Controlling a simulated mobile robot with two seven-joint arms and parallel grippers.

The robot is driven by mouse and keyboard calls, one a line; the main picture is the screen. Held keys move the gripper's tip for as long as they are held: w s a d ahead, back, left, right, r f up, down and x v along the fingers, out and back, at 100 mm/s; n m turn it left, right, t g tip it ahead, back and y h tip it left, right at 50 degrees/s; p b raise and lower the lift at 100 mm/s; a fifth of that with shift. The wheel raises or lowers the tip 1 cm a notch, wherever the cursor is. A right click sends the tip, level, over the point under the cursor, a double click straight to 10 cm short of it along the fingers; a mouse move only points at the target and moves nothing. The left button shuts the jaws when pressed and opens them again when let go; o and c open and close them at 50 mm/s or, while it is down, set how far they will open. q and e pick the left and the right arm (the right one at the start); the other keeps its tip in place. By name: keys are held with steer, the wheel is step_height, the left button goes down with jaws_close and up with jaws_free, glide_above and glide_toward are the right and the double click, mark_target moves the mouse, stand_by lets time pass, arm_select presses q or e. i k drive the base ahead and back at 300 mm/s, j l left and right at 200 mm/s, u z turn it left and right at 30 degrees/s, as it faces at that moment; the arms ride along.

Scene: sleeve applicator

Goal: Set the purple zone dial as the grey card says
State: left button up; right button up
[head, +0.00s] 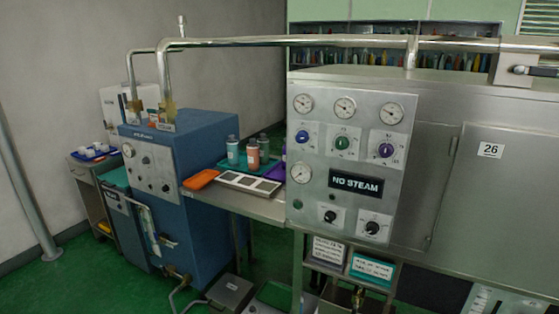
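The purple zone dial (386,150) is the rightmost of three coloured knobs on the steel control panel (312,100). It sits on a white scale plate below a round gauge; its pointer and scale marks are too small to read. I cannot single out the grey card for sure. A grey strip with white squares (232,178) lies on the steel side table, and a label in a grey frame (328,250) hangs below the panel. The writing on both is unreadable. Neither of my grippers is in view.
A blue dial (302,137) and a green dial (342,142) sit left of the purple one. Two black knobs are below the NO STEAM sign (355,184). Bottles (253,155) and an orange tray (201,179) stand on the side table. A blue machine (205,215) is left.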

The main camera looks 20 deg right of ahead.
mark_target(385, 150)
steer(key=z, duration=1.3)
